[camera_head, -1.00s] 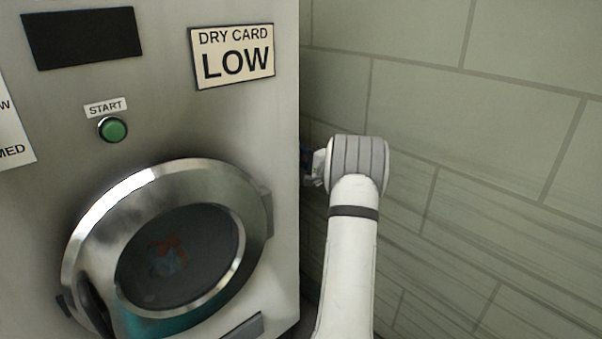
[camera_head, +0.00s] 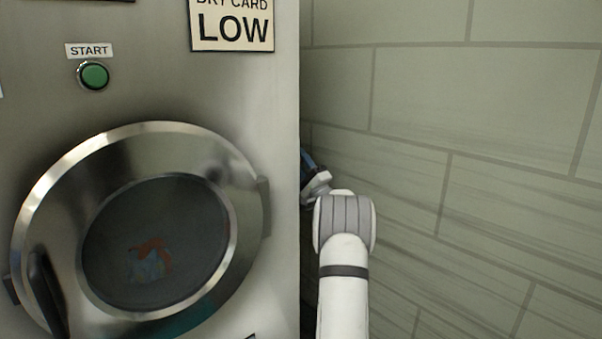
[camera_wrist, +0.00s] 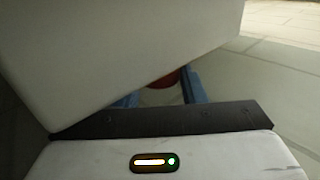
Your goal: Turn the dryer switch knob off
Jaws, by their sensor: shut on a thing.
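The dryer (camera_head: 270,110) is a grey metal cabinet with a round glass door, filling the left of the head view. A dark red rounded part, apparently the knob (camera_wrist: 165,82), shows between my blue fingers in the wrist view, partly hidden by a pale panel. My gripper (camera_wrist: 163,88) is shut on this red part. In the head view my gripper (camera_head: 309,164) is a small blue piece just beyond the dryer's right edge, and the knob is hidden there. The knob's setting cannot be read.
A green START button (camera_head: 92,75) and a LOW card (camera_head: 232,25) are on the dryer's front. A tiled wall (camera_head: 450,130) rises close on the right, leaving a narrow gap beside the dryer. A large pale panel (camera_wrist: 110,60) crowds the wrist view.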

